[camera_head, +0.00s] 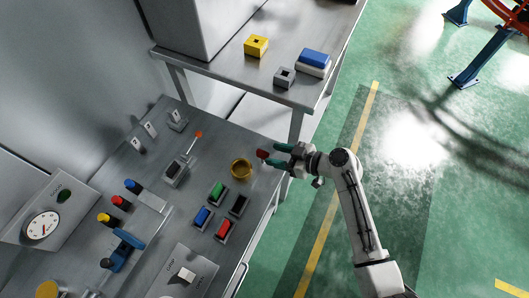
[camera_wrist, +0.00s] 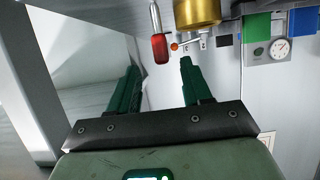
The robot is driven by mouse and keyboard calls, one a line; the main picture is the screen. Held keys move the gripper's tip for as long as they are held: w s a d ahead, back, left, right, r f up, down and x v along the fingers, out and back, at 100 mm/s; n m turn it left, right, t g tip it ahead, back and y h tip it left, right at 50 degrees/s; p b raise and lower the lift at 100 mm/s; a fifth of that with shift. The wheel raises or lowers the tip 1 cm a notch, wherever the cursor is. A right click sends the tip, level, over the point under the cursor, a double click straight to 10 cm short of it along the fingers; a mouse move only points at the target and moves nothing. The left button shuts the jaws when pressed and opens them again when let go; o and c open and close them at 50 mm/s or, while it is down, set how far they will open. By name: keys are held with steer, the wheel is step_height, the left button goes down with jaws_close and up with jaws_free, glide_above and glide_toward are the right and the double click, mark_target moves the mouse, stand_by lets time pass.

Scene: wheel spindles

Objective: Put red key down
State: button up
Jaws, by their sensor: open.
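The red key (camera_head: 262,153) has a red handle and a silver shaft and stands at the right edge of the workbench, beside a gold cup. In the wrist view the key (camera_wrist: 160,48) appears upside down, its shaft running toward the bench surface at the top. My gripper (camera_head: 277,156) is open, with green fingers on the right of the key. In the wrist view my gripper (camera_wrist: 160,66) has its fingertips apart, and the red handle lies between them sideways, at or just beyond the tips. I see no finger touching the key. The shaft's lower end is unclear.
The gold cup (camera_head: 241,169) stands close to the key. Colored blocks (camera_head: 217,192), an orange-tipped lever (camera_head: 199,134) and a gauge panel (camera_head: 42,226) occupy the workbench. A shelf (camera_head: 205,58) with several blocks is behind. Green floor (camera_head: 420,160) at right is open.

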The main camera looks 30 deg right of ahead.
mark_target(265, 153)
steer(key=p+x, duration=0.1)
steer(key=x, duration=0.3)
steer(key=shift+a+r, duration=0.15)
steer(key=shift+w+a+f+p, duration=0.35)
steer(key=shift+w, duration=0.1)
jaws_close()
